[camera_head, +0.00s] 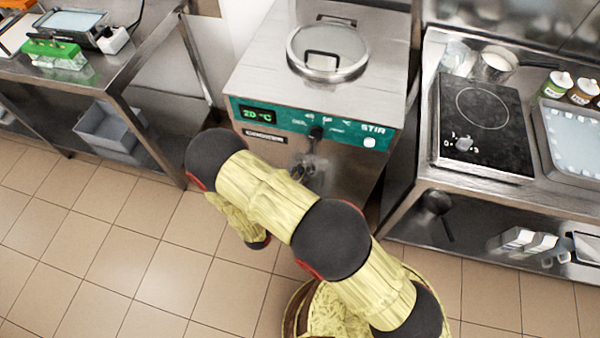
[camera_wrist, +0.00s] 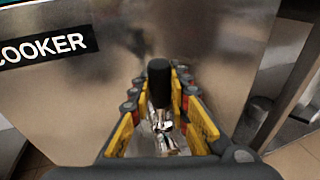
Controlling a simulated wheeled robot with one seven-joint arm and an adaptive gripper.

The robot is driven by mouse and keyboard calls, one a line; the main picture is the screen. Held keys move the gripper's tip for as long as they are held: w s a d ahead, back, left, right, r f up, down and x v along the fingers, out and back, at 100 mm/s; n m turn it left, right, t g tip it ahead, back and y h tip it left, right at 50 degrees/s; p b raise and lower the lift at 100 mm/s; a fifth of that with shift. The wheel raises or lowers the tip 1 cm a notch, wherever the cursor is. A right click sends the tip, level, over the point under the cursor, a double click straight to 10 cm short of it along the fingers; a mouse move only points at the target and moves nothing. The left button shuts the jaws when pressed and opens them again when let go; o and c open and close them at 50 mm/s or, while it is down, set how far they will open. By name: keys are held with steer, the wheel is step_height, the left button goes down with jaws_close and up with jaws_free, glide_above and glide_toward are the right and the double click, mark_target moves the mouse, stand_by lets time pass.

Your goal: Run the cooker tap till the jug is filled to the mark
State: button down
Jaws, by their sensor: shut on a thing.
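The steel cooker (camera_head: 310,100) stands in the middle of the head view, with a green panel reading 20 °C. Its tap shows at the lower front in the wrist view as a black lever (camera_wrist: 159,85) above shiny metal (camera_wrist: 165,138). My gripper (camera_wrist: 160,95) is shut on the tap lever, with yellow-lined fingers on both sides of it. No jug can be made out under the tap, and no water stream is visible. A clear vessel (camera_head: 456,58), perhaps a jug, stands on the right counter.
The right counter holds a black hob (camera_head: 482,125), a saucepan (camera_head: 496,64), bottles (camera_head: 556,84) and a tray (camera_head: 575,135). A steel table (camera_head: 110,80) stands at left, with a grey bin (camera_head: 105,127) below. Tiled floor at lower left is clear.

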steer(key=shift+w+d+r+g+y+p, duration=0.2)
steer(key=shift+w+r+g+y+p, duration=0.1)
steer(key=shift+w+g+p, duration=0.25)
steer(key=shift+f, duration=0.25)
steer(key=c, duration=1.7)
jaws_free()
steer(key=shift+o, duration=0.2)
steer(key=v, duration=1.2)
steer(key=shift+w+d+r, duration=0.1)
